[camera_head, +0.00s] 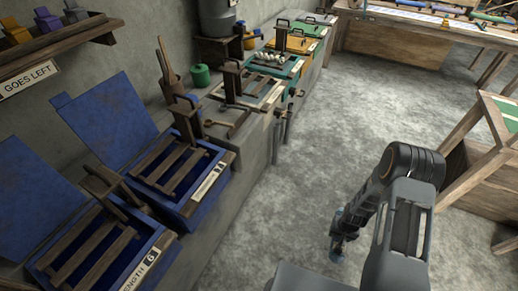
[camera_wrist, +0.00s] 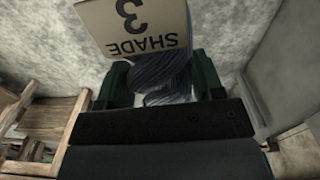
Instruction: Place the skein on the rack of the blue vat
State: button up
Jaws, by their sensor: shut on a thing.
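Two blue vats stand at the left in the head view, both with lids swung open against the wall. The nearer vat (camera_head: 170,258) has a slatted wooden rack (camera_head: 92,252) across its top and a label reading "6". The farther vat (camera_head: 214,190) has a similar rack (camera_head: 172,168) and a label too small to read. My gripper (camera_head: 338,240) hangs over the floor, well right of both vats. The wrist view shows my gripper (camera_wrist: 163,88) shut on a grey-blue skein (camera_wrist: 168,72), with a tag (camera_wrist: 135,25) reading "SHADE 3". Its lower part is hidden by the gripper.
A row of other vats, including green (camera_head: 277,62) and yellow (camera_head: 297,44), continues along the bench. A wall shelf (camera_head: 60,50) is at the upper left. The concrete floor (camera_head: 310,150) between is clear.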

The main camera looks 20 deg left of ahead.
aim_at(158, 172)
jog(key=u, duration=1.7)
